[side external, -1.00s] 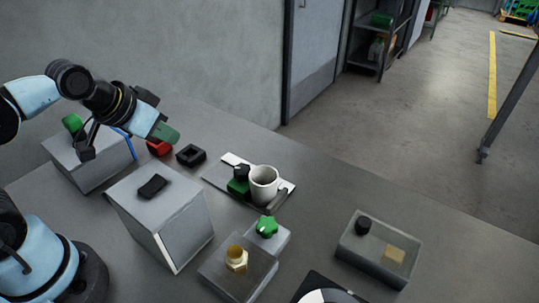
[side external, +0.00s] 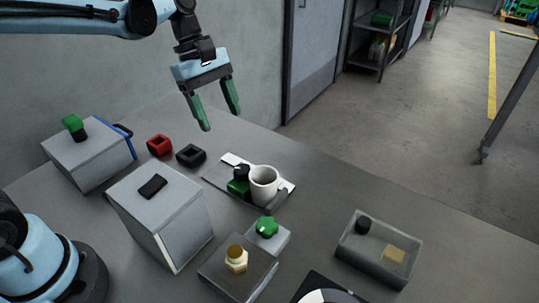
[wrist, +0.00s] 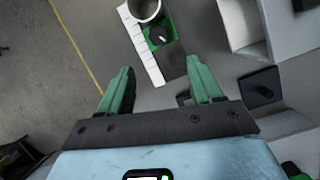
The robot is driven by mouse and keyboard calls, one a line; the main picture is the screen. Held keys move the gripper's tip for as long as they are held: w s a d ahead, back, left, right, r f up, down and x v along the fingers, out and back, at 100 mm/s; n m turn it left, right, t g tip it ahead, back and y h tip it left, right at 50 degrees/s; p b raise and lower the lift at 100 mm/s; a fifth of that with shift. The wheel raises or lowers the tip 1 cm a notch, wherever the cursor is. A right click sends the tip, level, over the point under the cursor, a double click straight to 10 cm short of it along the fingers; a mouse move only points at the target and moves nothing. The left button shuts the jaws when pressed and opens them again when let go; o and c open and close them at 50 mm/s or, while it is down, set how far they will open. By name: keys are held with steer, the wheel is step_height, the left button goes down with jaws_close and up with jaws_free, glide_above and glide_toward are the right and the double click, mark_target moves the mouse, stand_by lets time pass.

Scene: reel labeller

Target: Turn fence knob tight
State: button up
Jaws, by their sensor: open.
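A black knob (side external: 241,171) sits on a green block (side external: 238,188) on a flat plate, right beside a white cup-shaped part (side external: 264,184). In the wrist view the black knob (wrist: 160,36) shows from above with a light pointer line, next to a white strip with tick marks (wrist: 139,45). My gripper (side external: 221,120) is open and empty, above and behind the plate, fingers pointing down. In the wrist view the black knob lies beyond the gap between the green fingertips (wrist: 158,70).
A red square part (side external: 159,145) and a black one (side external: 191,155) lie left of the plate. Two grey boxes stand further left, one (side external: 85,160) with a green-topped knob. A brass nut (side external: 236,261) and an open bin (side external: 378,250) are in front. The table right of the plate is clear.

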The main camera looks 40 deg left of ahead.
mark_target(242, 168)
steer(key=shift+n+g, duration=0.3)
steer(key=shift+n, duration=0.2)
steer(key=x, duration=1.2)
steer(key=shift+w+d+f, duration=0.15)
steer(key=shift+w+d, duration=0.1)
steer(key=shift+w, duration=0.1)
